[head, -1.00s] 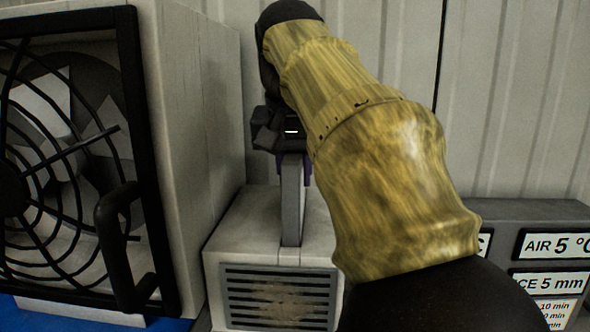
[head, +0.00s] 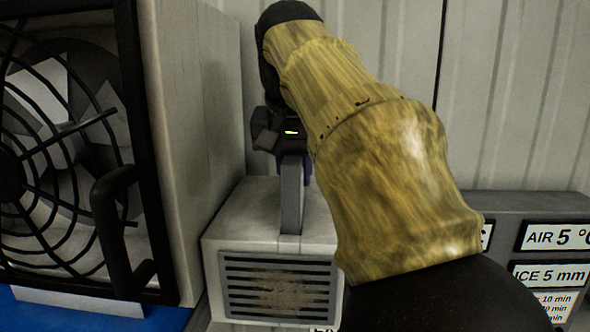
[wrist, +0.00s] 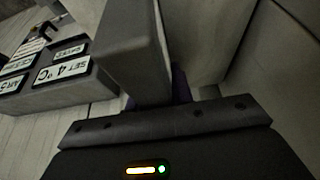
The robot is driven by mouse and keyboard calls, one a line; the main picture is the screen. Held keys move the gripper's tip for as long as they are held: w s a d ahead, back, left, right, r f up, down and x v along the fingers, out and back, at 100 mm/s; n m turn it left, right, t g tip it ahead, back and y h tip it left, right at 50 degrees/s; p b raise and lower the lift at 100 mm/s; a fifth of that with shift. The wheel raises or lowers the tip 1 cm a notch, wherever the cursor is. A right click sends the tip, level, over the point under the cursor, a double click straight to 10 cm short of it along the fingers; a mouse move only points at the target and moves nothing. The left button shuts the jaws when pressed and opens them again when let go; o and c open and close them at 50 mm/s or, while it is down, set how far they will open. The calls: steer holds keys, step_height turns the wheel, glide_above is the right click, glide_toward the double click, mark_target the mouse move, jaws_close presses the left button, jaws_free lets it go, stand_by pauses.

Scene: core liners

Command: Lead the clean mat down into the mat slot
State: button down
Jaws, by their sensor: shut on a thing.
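The clean mat is a thin grey upright panel (head: 291,195). Its lower end meets the top of a white box (head: 250,212) with a dark vent grille. The mat slot's opening is hidden at the mat's foot. My gripper (head: 293,157) is shut on the mat's upper end, above the box, with purple finger parts just showing. The mat looks roughly upright in the head view. In the wrist view the mat (wrist: 136,45) extends away from my gripper (wrist: 165,95), between its fingers. My yellow-sleeved arm hides the box's right side.
A large cabinet with a black fan grille and handle (head: 120,215) stands close on the left. A grey panel with labels (head: 555,237) is at the right. A corrugated wall (head: 530,80) is behind. A narrow gap separates cabinet and box.

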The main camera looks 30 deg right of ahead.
steer(key=shift+f+b, duration=1.25)
steer(key=shift+f, duration=0.3)
steer(key=c, duration=1.1)
jaws_free()
steer(key=shift+c, duration=0.2)
steer(key=p+v, duration=0.6)
steer(key=v, duration=1)
steer(key=shift+r, duration=0.2)
steer(key=shift+s+a+r+p, duration=0.15)
steer(key=shift+s+r+p, duration=0.1)
steer(key=shift+r+p, duration=0.3)
steer(key=shift+f, duration=0.1)
